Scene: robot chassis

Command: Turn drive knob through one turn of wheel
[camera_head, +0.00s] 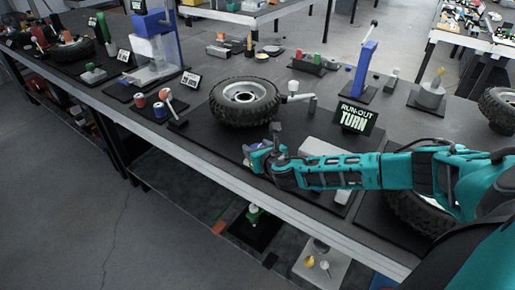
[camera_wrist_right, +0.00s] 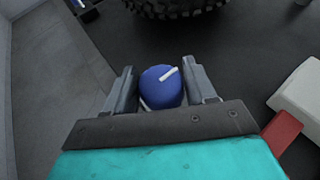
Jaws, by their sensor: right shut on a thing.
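The drive knob (camera_wrist_right: 155,88) is blue with a white pointer line on top, slanting up to the right in the right wrist view. My right gripper (camera_wrist_right: 160,92) is shut on it, with a finger on each side. In the head view the right gripper (camera_head: 259,157) is at the front of the bench, and its arm hides most of the knob. The wheel (camera_head: 245,97), a black knobbly tyre with a pale rim, stands behind the gripper on a dark plate. Its tyre (camera_wrist_right: 177,8) shows at the top of the wrist view. My left gripper is not in view.
A "RUN-OUT TURN" sign (camera_head: 355,118) stands right of the wheel. A dial-like indicator (camera_head: 293,90) is beside the tyre. A pale block (camera_wrist_right: 303,98) and a red piece (camera_wrist_right: 283,131) lie right of the knob. The bench's front edge is close on the left.

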